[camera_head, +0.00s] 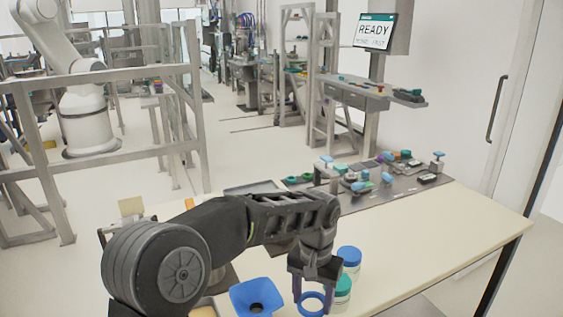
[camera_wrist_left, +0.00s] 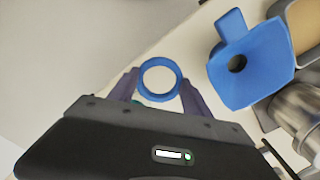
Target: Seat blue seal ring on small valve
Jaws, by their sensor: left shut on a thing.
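The blue seal ring (camera_head: 311,293) is between the fingers of my left gripper (camera_head: 312,299), low at the front of the table. It also shows in the left wrist view (camera_wrist_left: 160,62), with a finger on each side of it and its hole empty. My left gripper is shut on the ring. Several small valve-like parts with light blue tops, such as one valve-like part (camera_head: 438,156), stand on the dark mat at the far side of the table. I cannot tell which is the small valve. My right gripper is not in view.
A blue funnel-like part (camera_head: 244,299) stands left of the ring. A blue-lidded jar (camera_head: 349,254) and a green-lidded jar (camera_head: 343,286) stand close right of my gripper. The table's right part (camera_head: 440,225) is clear. A dark mat (camera_head: 400,187) holds several small parts.

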